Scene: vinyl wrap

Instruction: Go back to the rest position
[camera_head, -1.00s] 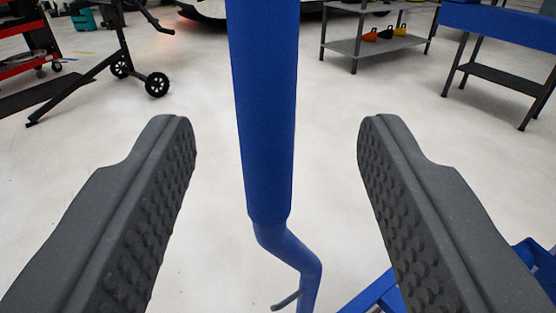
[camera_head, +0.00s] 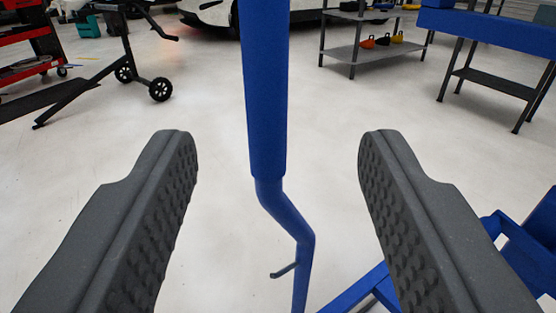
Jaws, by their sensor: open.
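My gripper (camera_head: 277,150) is open, with its two dark grey, studded fingers wide apart at the left and right of the view. Nothing is held between them. A blue post (camera_head: 267,90) stands upright beyond the gap, seen between the fingers and clear of both. It bends near its lower end and carries a small grey peg.
A blue frame (camera_head: 365,288) lies at the lower right, partly behind the right finger. A black wheeled stand (camera_head: 135,65) is at the upper left, beside a red rack (camera_head: 35,45). A grey shelf (camera_head: 372,50) and blue bench (camera_head: 490,28) stand at the back right. Pale floor is open between.

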